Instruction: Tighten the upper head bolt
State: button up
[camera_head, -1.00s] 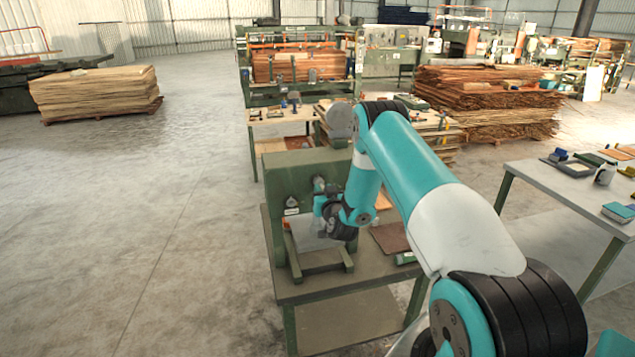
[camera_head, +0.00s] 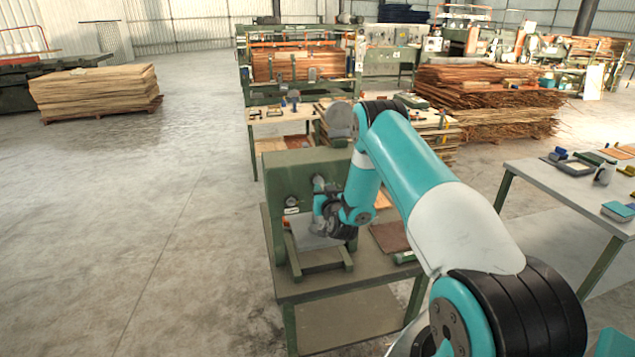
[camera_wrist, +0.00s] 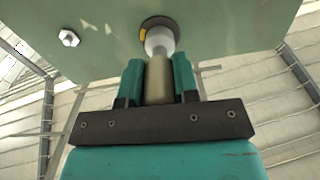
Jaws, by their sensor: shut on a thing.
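In the wrist view my gripper (camera_wrist: 158,84) is shut on an olive-brown cylindrical tool (camera_wrist: 158,80). The tool has a pale metal collar at its far end. The collar meets a dark round recess with a yellow mark (camera_wrist: 143,35) on the green head panel (camera_wrist: 225,28). The collar hides any bolt there, so I cannot tell how it is seated. A silver hex bolt (camera_wrist: 69,38) stands bare on the panel at the left. In the head view my gripper (camera_head: 318,184) is at the front of the green head (camera_head: 300,166), and my wrist partly covers it.
The head stands on a green workbench (camera_head: 318,287) with a brown pad (camera_head: 390,237) at right. A grey table (camera_head: 545,188) with small items stands further right. Wood stacks (camera_head: 95,90) lie behind. The floor at left is open.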

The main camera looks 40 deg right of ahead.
jog(key=shift+s+a+b, duration=0.25)
jog(key=shift+s+b, duration=0.3)
jog(key=shift+b, duration=1.9)
jog(key=shift+s+a+b, duration=0.1)
jog(key=shift+s+b, duration=0.15)
jog(key=shift+b, duration=0.35)
jog(key=shift+p+x, duration=0.75)
jog(key=shift+p, duration=1.65)
jog(key=shift+w+r+p, duration=0.15)
jog(key=shift+p, duration=0.65)
dwell(0.7)
jog(key=shift+b, duration=0.65)
jog(key=shift+s+a+f+b, duration=0.15)
jog(key=shift+s+b, duration=0.3)
jog(key=shift+b, duration=0.95)
